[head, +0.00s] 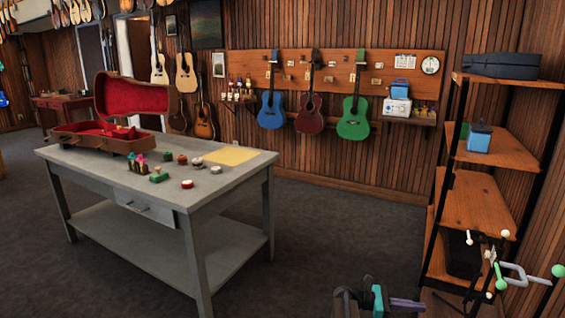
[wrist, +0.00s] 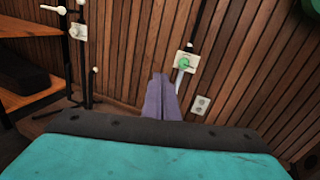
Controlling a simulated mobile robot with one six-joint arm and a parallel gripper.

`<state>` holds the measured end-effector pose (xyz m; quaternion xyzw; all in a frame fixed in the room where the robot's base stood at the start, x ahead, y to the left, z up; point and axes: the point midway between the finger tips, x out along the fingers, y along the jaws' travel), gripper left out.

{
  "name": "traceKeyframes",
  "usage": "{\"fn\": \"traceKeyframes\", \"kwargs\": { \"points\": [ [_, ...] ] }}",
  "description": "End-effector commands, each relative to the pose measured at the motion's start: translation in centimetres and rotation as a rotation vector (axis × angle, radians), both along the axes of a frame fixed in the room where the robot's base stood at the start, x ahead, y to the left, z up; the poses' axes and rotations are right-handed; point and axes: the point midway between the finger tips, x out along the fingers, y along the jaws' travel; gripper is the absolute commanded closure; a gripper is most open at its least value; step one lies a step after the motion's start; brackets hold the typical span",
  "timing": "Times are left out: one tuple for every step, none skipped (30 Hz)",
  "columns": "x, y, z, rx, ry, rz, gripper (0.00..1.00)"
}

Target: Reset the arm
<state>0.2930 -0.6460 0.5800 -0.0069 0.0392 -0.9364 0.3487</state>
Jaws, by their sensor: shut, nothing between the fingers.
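My gripper (head: 407,304) shows at the bottom of the head view, low and to the right of the grey table. Its purple fingers are together with nothing between them. In the wrist view the shut fingers (wrist: 161,97) point toward the wood-panelled wall, with the teal gripper body below them. The gripper appears clear of the shelf and the table, and it touches nothing that I can see.
A grey table (head: 225,180) with an open red-lined case (head: 135,95) stands at left. Guitars hang on the back wall. Floor between table and rack is clear.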

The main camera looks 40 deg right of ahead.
Motion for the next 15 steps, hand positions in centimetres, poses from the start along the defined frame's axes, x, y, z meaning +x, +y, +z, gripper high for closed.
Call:
{"fn": "traceKeyframes", "kwargs": {
  "points": [
    [1.4, 1.3, 0.0, 0.014, 0.001, 0.027, 1.00],
    [2.1, 2.0, -0.3, 0.022, 0.001, 0.039, 1.00],
    [3.1, 2.9, -0.7, 0.036, -0.001, 0.057, 1.00],
    [3.8, 3.7, -0.9, 0.045, -0.004, 0.069, 1.00],
    [4.4, 4.4, -1.2, 0.056, -0.005, 0.082, 1.00],
    [5.3, 5.4, -1.6, 0.070, -0.008, 0.098, 1.00],
    [5.8, 6.2, -2.0, 0.082, -0.010, 0.109, 1.00],
    [6.4, 7.0, -2.3, 0.093, -0.012, 0.123, 1.00],
    [7.1, 8.1, -2.8, 0.108, -0.019, 0.138, 1.00],
    [7.7, 8.9, -3.1, 0.119, -0.023, 0.149, 1.00],
    [8.2, 9.8, -3.5, 0.131, -0.028, 0.160, 1.00],
    [8.8, 10.9, -4.0, 0.145, -0.036, 0.174, 1.00],
    [9.2, 11.8, -4.3, 0.156, -0.043, 0.185, 1.00],
    [9.6, 12.7, -4.7, 0.168, -0.050, 0.194, 1.00],
    [10.1, 13.9, -5.2, 0.183, -0.059, 0.208, 1.00]
  ]
}}
